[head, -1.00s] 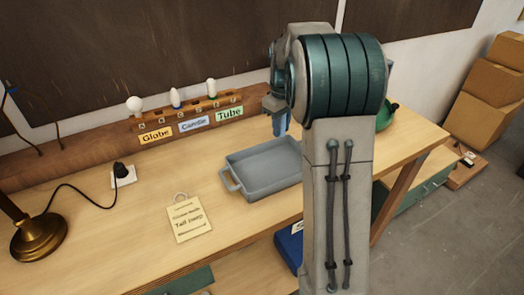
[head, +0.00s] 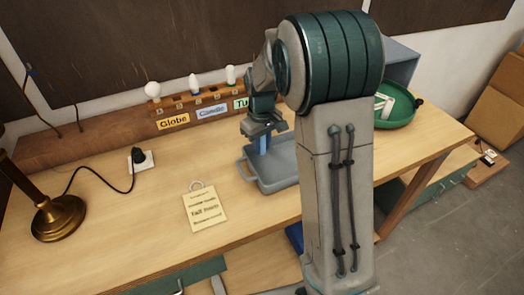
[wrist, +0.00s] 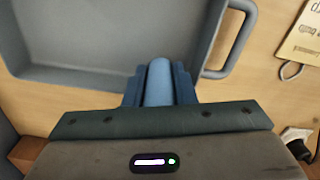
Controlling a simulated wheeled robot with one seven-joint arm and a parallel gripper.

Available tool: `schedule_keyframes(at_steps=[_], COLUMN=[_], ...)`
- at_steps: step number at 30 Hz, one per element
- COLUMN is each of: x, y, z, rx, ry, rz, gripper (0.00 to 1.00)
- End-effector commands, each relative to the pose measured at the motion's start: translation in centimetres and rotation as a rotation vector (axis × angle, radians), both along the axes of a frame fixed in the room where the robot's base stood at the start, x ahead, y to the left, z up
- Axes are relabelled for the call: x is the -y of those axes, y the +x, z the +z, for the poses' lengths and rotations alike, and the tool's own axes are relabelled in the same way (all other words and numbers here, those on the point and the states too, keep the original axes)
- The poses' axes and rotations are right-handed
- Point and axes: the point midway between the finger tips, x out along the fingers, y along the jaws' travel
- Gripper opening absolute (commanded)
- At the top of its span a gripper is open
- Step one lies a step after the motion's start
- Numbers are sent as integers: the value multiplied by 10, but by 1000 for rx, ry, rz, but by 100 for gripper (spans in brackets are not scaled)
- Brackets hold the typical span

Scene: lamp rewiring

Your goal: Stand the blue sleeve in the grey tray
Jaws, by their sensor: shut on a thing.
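The blue sleeve (wrist: 159,84) is between the two fingers of my gripper (wrist: 158,92) in the wrist view, and the gripper is shut on it. My arm hides the tray's right part in the head view. I cannot tell whether the sleeve touches the tray floor.
A wooden rack with bulbs and the Globe (head: 174,122) and Candle (head: 212,111) labels stands behind. A paper tag (head: 205,208), a plug in a socket (head: 142,159) and a brass lamp base (head: 58,217) are to the left. A green bowl (head: 398,108) is at right.

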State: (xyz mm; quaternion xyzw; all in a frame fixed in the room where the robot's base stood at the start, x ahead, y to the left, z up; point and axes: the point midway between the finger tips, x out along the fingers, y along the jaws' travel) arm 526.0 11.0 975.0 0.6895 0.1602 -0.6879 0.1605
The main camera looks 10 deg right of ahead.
Motion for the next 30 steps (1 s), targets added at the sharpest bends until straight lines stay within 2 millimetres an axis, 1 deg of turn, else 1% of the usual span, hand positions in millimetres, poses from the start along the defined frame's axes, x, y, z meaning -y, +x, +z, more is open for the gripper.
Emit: schedule_keyframes(at_steps=[3, 6, 9, 15, 19, 20, 21, 22, 30], x=[0, 1, 1, 1, 1, 1, 1, 1, 1], y=[-1, -1, 0, 0, 0, 0, 0, 0, 0], z=[-19, -30, -35, -35, -39, -38, -37, -37, -36], rx=[-6, -4, -2, -1, -1, -1, -1, -1, -1], ry=[-1, 0, 0, 0, 0, 0, 0, 0, 0], rz=[-1, 0, 0, 0, 0, 0, 0, 0, 0], gripper=[3, 3, 3, 3, 3, 32, 43, 46, 46])
